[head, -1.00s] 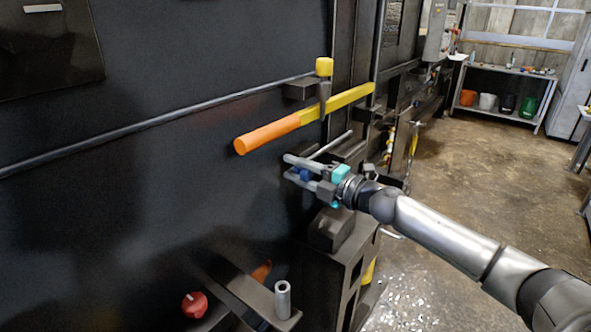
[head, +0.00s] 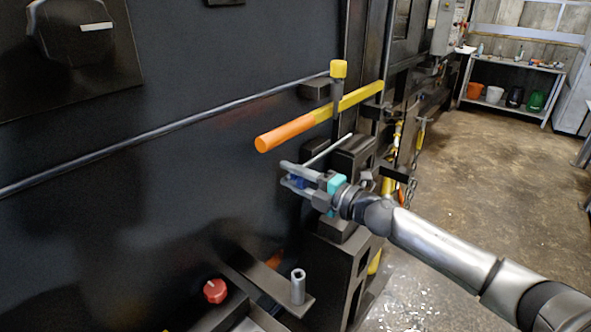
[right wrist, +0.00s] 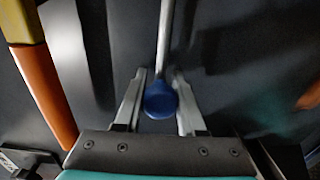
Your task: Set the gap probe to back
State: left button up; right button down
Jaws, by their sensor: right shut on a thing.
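The gap probe is a thin pale metal rod (head: 328,150) with a blue knob (right wrist: 160,101) on its near end. It sits below the orange-and-yellow lever, beside the dark machine wall. My right gripper (head: 284,173) is shut on the blue knob, with a grey finger on each side of it. In the right wrist view the gripper (right wrist: 160,76) has the rod (right wrist: 165,38) running away between its fingertips. The rod's far end is near a dark block, and its mounting is unclear. My left gripper is not in view.
The orange-and-yellow lever (head: 287,133) juts out just above my right gripper. A long rail (head: 165,128) crosses the wall. Below are a red knob (head: 215,291) and an upright metal post (head: 298,287) on a ledge. Open floor (head: 480,180) lies to the right.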

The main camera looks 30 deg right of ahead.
jog(key=shift+a+f, duration=0.1)
jog(key=shift+a, duration=0.15)
jog(key=c, duration=0.9)
grip_release()
jog(key=shift+s, duration=0.1)
jog(key=o, duration=0.4)
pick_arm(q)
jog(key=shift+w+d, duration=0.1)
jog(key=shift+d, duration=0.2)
pick_arm(e)
jog(key=shift+s+d, duration=0.25)
jog(key=shift+s, duration=0.15)
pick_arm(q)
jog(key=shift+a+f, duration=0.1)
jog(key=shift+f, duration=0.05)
pick_arm(e)
jog(key=shift+v, duration=7.15)
